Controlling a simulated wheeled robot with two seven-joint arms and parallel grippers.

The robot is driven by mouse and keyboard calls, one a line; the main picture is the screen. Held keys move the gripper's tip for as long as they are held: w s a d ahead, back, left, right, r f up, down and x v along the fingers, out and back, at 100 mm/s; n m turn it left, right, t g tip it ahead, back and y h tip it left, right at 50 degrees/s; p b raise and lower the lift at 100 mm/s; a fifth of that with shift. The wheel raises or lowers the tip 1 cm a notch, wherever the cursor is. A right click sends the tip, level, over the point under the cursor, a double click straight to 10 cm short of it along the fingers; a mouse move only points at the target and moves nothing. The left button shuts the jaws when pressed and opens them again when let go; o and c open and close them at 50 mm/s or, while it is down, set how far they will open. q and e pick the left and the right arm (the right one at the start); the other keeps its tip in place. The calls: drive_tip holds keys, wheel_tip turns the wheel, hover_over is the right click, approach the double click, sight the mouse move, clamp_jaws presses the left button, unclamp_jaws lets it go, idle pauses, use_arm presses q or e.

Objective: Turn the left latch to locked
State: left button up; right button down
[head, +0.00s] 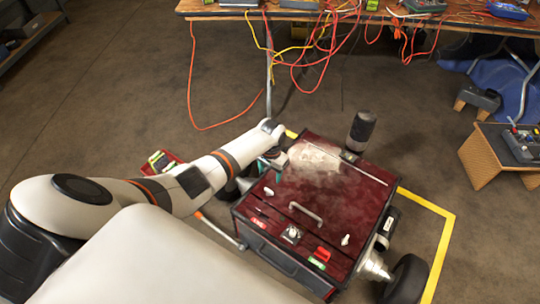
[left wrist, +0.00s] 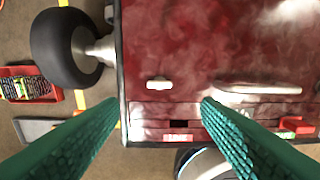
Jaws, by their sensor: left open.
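A dark red box (head: 345,190) with a dusty lid stands on wheels on the floor. The left latch (head: 268,191), a small white tab, sits near the lid's left front corner. In the left wrist view the left latch (left wrist: 158,82) lies lengthwise across the picture, roughly parallel to the handle. A red label (left wrist: 178,137) is on the strip below it. My left gripper (head: 271,164) is over the box's left side; its fingers are mostly hidden in the head view. In the left wrist view its teal fingers (left wrist: 158,103) are apart and empty, one on each side of the latch.
A metal handle (head: 306,214) and a second white latch (head: 345,240) are on the lid. A dark cylinder (head: 362,130) stands behind the box. A red tray (left wrist: 30,84) lies left of the wheel. A cable-strewn table (head: 400,15) is at the back.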

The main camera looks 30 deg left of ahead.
use_arm(q)
drive_tip(key=shift+r, duration=0.8)
use_arm(e)
drive_tip(key=shift+s+f, duration=0.6)
drive_tip(key=shift+f, duration=0.3)
